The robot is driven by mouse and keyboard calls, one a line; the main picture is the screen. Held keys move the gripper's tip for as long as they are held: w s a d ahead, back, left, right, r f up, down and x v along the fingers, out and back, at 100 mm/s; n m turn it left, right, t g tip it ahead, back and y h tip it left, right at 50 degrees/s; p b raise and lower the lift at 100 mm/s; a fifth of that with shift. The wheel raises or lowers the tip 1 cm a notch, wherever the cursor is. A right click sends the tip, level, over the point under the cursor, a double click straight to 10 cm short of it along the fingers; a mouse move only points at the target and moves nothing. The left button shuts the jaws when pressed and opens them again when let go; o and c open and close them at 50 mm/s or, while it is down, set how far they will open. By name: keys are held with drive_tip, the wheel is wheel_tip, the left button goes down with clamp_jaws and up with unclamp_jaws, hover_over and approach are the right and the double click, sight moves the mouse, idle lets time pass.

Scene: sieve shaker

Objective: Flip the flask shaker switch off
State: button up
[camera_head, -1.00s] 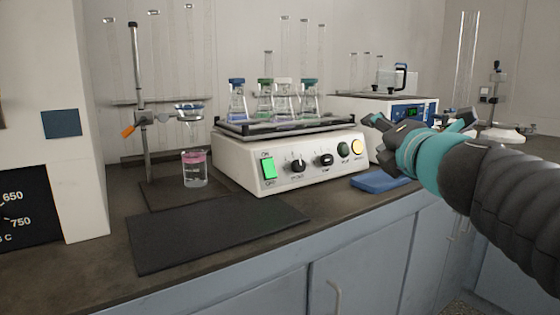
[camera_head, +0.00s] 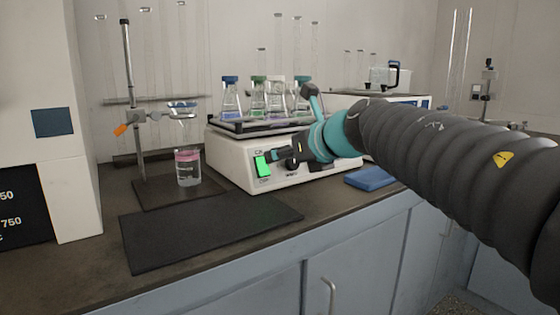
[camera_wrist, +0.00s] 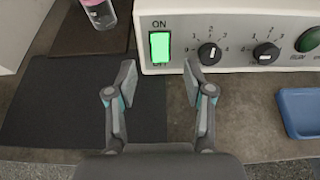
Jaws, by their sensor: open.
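The flask shaker (camera_head: 225,158) is a cream box on the bench, with several stoppered flasks on its top platform. Its switch (camera_head: 262,166) is a lit green rocker at the left of the front panel. In the wrist view the switch (camera_wrist: 159,46) sits between an ON label above and a partly covered OFF label below. My gripper (camera_wrist: 160,78) is open and empty, its fingers apart just in front of and below the switch in that view. In the head view my gripper and wrist cover most of the panel to the right of the switch.
Two black knobs (camera_wrist: 209,54) and a green button (camera_wrist: 308,40) lie right of the switch. A blue pad (camera_wrist: 302,112) lies on the bench at right. A dark mat (camera_head: 190,232) is in front at left. A beaker with pink liquid (camera_head: 187,168) stands left of the shaker.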

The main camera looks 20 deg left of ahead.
sight(263, 161)
drive_tip(key=x, duration=0.8)
drive_tip(key=shift+r, duration=0.1)
drive_tip(key=shift+b, duration=0.3)
clamp_jaws()
